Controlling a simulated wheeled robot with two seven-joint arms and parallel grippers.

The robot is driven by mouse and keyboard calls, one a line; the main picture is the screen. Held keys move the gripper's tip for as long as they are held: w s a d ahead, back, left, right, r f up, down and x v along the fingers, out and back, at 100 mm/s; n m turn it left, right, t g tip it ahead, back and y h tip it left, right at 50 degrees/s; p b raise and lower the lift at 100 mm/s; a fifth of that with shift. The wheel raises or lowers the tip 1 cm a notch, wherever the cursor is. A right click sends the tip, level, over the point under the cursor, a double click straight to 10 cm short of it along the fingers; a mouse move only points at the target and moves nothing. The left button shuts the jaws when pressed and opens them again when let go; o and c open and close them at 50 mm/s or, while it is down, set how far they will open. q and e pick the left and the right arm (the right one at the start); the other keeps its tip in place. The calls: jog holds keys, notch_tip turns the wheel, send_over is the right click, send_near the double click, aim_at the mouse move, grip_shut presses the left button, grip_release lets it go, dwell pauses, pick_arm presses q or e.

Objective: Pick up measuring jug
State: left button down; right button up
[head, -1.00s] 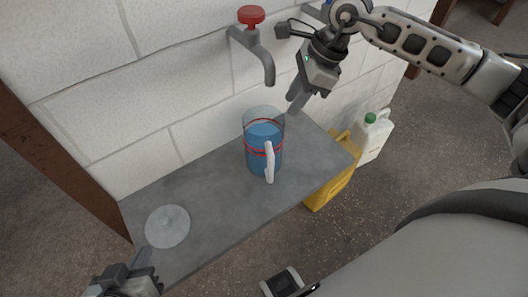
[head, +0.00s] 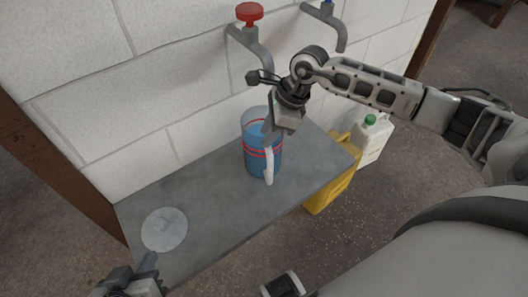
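The measuring jug (head: 257,158) stands upright on the grey bench. It is clear with red bands, blue liquid inside and a white handle (head: 269,165) facing me. My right gripper (head: 269,132) is above the jug's right side, pointing down at the top of the handle. Its fingers overlap the jug's rim in the view; I cannot tell whether they touch it, or how far apart they are. My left gripper (head: 146,268) is at the bottom left, near the bench's front edge, away from the jug. Its finger opening does not show clearly.
The grey bench (head: 220,205) is clear around the jug, with a clear round lid (head: 164,229) at its left. A red-knobbed tap (head: 250,25) and a blue-knobbed tap (head: 330,18) are on the wall. A yellow canister (head: 329,190) and a white canister (head: 372,142) stand right of the bench.

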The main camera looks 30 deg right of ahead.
grip_shut()
dwell(1.3)
jog(key=shift+w+r, duration=0.15)
jog(key=shift+r, duration=0.05)
